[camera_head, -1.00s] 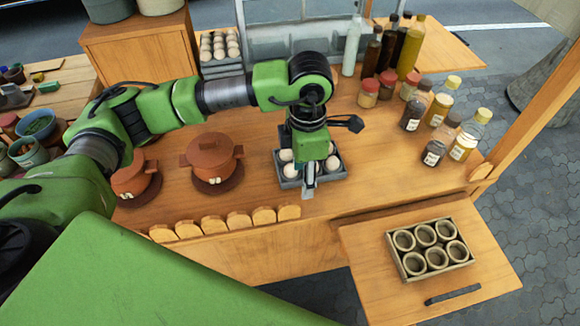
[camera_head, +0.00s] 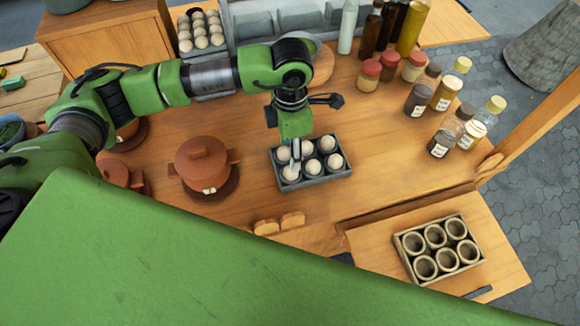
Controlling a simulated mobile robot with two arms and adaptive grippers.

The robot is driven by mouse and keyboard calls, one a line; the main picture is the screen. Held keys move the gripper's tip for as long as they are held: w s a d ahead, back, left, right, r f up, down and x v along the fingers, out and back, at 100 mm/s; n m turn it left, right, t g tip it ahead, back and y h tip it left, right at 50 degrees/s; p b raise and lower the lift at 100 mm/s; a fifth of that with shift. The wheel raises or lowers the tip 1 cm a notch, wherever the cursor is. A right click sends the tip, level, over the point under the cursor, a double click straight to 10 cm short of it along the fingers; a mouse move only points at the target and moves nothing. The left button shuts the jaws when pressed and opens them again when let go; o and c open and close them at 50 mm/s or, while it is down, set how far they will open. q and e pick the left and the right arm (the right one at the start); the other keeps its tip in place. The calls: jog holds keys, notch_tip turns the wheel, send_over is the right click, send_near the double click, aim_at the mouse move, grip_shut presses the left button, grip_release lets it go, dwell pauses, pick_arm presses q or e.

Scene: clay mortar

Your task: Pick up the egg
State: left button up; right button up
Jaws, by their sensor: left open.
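A dark grey tray (camera_head: 318,180) on the wooden counter holds several pale eggs in two rows. One egg (camera_head: 290,172) sits in the front left of the tray, and another egg (camera_head: 334,161) sits at its right end. My left gripper (camera_head: 296,160) points down over the left part of the tray, close to the eggs there. It is open, and its fingers partly cover the left eggs. I cannot tell whether a finger touches an egg. My right gripper is not in view.
A lidded clay pot (camera_head: 202,163) stands left of the tray. Bottles and red-lidded jars (camera_head: 369,75) stand behind and to the right. A crate of clay cups (camera_head: 398,243) rests on the lower shelf at right. More eggs (camera_head: 201,40) sit in a rack at the back.

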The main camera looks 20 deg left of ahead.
pick_arm(q)
notch_tip(320, 180, down, 4)
jog(key=shift+w+r+p, duration=0.1)
jog(key=shift+r+p, duration=0.05)
jog(key=shift+p, duration=0.2)
jog(key=shift+a+f, duration=0.1)
jog(key=shift+f, duration=0.15)
jog(key=f+p, duration=0.3)
jog(key=f, duration=0.1)
jog(key=shift+s, duration=0.2)
jog(key=shift+f, duration=0.55)
jog(key=shift+c, duration=0.4)
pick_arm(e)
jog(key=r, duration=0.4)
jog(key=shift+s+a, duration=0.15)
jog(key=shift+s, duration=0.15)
pick_arm(q)
jog(key=c, duration=0.7)
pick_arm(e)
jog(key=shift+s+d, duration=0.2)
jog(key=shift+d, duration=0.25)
